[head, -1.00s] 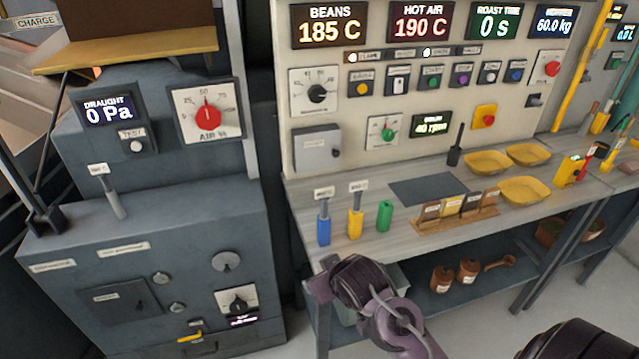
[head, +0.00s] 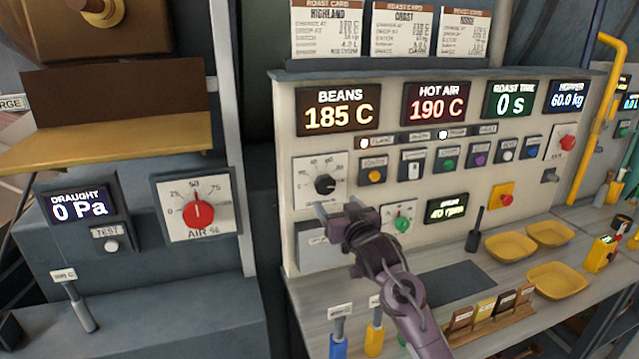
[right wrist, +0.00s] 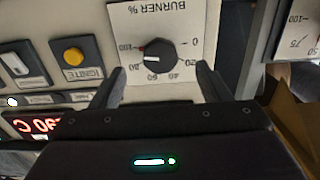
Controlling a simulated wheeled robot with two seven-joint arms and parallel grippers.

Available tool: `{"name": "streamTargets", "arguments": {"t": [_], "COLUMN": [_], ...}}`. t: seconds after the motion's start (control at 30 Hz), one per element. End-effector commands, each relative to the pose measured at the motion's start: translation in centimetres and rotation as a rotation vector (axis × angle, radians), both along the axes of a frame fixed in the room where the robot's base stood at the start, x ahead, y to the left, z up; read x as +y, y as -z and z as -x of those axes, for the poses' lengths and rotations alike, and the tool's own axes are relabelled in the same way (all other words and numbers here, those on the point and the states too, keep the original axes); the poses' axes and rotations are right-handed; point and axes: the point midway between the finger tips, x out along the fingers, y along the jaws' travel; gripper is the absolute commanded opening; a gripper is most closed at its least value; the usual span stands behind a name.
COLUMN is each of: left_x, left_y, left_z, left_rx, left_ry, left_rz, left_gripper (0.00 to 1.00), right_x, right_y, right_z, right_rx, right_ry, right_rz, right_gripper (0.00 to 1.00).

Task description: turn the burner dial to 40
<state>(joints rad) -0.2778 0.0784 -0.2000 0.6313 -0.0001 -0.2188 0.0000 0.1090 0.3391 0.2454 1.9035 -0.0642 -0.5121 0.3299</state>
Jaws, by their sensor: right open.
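The burner dial is a black knob (head: 325,184) on a white scale plate at the upper left of the control panel. In the right wrist view the knob (right wrist: 158,56) appears upside down under "BURNER %", with a scale from 0 to 100. Its white mark seems to point toward the 80-to-100 side; the exact value is unclear. My right gripper (head: 338,211) is open just below the dial in the head view. In the right wrist view its fingers (right wrist: 158,76) straddle the knob's line, with the knob beyond them and apparently untouched. My left gripper is out of view.
A grey box (head: 318,248) sits on the panel below the dial, partly behind my gripper. The yellow ignite button (head: 375,176) and a green knob (head: 402,225) are to the right. The red air dial (head: 198,211) is on the left cabinet. The bench holds yellow trays (head: 557,279).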

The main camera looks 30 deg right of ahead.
Motion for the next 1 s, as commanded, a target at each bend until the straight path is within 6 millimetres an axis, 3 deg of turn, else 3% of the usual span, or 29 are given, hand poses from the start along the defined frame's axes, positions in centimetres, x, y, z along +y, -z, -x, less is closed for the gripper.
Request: {"name": "streamTargets", "arguments": {"t": [0.13, 0.33, 0.47, 0.57, 0.8, 1.0], "left_x": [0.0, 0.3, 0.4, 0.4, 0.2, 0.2], "left_y": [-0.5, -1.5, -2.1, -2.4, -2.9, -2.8], "left_z": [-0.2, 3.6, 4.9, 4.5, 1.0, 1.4], "left_rx": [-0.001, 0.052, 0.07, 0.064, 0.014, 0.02], "left_ry": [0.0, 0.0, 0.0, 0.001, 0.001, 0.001], "left_rz": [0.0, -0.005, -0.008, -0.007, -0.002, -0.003], "left_gripper": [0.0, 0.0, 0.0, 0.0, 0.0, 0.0], "right_x": [-0.3, -1.0, -1.4, -1.6, -1.9, -1.8], "right_y": [-0.3, -0.4, -0.4, -0.2, 0.0, 0.0], "right_z": [-0.9, -3.8, -5.6, -6.6, -7.6, -7.6], "right_rx": [-0.004, -0.002, -0.002, -0.002, -0.002, -0.002], "right_ry": [0.0, 0.001, 0.001, 0.0, 0.0, 0.0], "right_rz": [-0.001, -0.001, 0.0, -0.001, -0.001, 0.0], "right_gripper": [0.7, 0.7, 0.7, 0.7, 0.7, 0.7]}}
